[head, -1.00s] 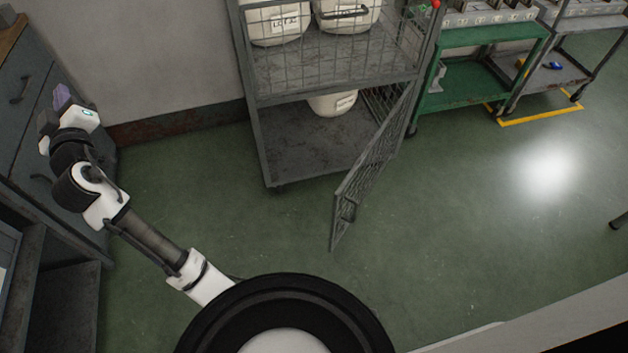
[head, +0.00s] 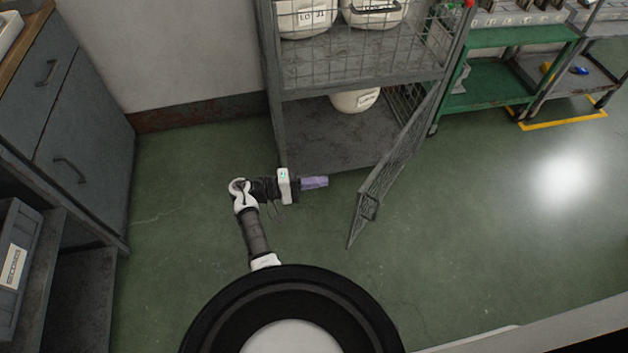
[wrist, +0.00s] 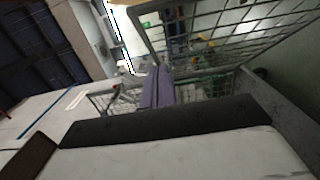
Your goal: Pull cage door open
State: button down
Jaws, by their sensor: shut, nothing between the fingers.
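The cage (head: 277,118) is a grey metal shelf unit with mesh sides, at the top centre of the head view. Its mesh door (head: 388,178) hangs from the right front post and stands swung out toward me, leaving the lower shelf exposed. The door also shows at the upper right of the wrist view (wrist: 235,35). My gripper (head: 318,183) has purple fingers, is shut and empty, and points right toward the door. It is in front of the lower shelf, apart from the door's free edge in the head view. The fingers show mid-frame in the wrist view (wrist: 157,88).
White tubs (head: 306,18) stand on the upper shelf, and one tub (head: 354,100) sits on the lower shelf. A grey cabinet (head: 85,130) stands at left and a green cart (head: 495,75) at upper right. The green floor (head: 480,230) right of the door is clear.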

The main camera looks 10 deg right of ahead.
jog(key=s+d+p, duration=0.2)
jog(key=s+d, duration=0.1)
jog(key=d, duration=0.5)
jog(key=shift+d, duration=0.35)
